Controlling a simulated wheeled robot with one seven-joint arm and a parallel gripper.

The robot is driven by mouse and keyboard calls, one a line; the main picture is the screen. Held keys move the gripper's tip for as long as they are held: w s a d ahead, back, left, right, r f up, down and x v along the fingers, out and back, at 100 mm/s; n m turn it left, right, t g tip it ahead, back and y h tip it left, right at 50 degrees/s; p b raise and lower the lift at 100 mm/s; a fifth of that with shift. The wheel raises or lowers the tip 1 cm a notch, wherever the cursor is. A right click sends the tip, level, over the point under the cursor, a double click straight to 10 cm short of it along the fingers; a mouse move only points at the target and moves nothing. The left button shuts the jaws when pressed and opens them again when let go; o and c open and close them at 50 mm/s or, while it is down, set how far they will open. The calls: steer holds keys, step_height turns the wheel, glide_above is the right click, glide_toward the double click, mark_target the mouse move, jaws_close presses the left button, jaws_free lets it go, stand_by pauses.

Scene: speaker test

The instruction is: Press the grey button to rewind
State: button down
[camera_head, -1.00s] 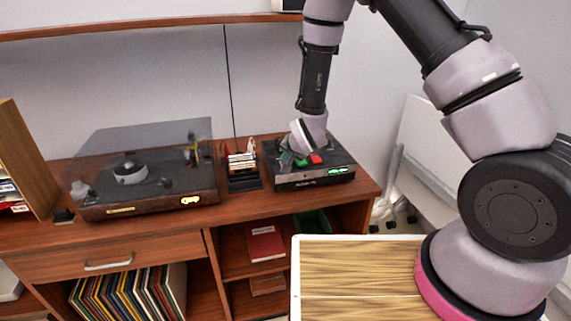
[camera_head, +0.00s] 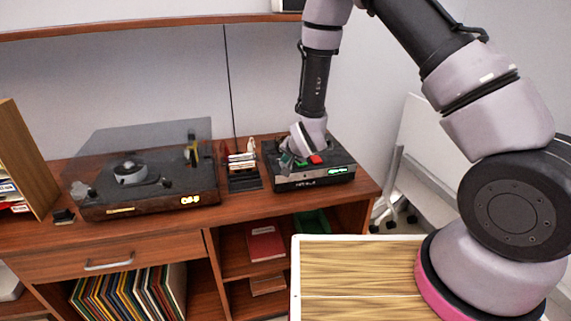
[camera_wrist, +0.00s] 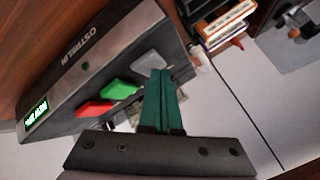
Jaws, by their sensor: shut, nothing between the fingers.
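A black tape player with a green lit display (camera_head: 337,171) stands on the right of the wooden cabinet; it also fills the upper left of the wrist view (camera_wrist: 100,52). Its top carries a red button (camera_head: 316,159), a green button (camera_wrist: 120,90) and a grey button (camera_wrist: 151,63). The red button also shows in the wrist view (camera_wrist: 94,109). My gripper (camera_wrist: 161,72) is shut and empty, its green fingers right at the grey button and covering part of it. I cannot tell whether they touch it. In the head view my wrist hides the grey button.
A turntable with a clear raised lid (camera_head: 150,180) stands to the left. A small rack of cassettes (camera_head: 242,163) stands between it and the tape player. Records (camera_head: 130,292) fill the shelf below. The wall is close behind.

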stand_by(0.4)
steer(key=shift+r, duration=0.9)
steer(key=shift+r, duration=2.45)
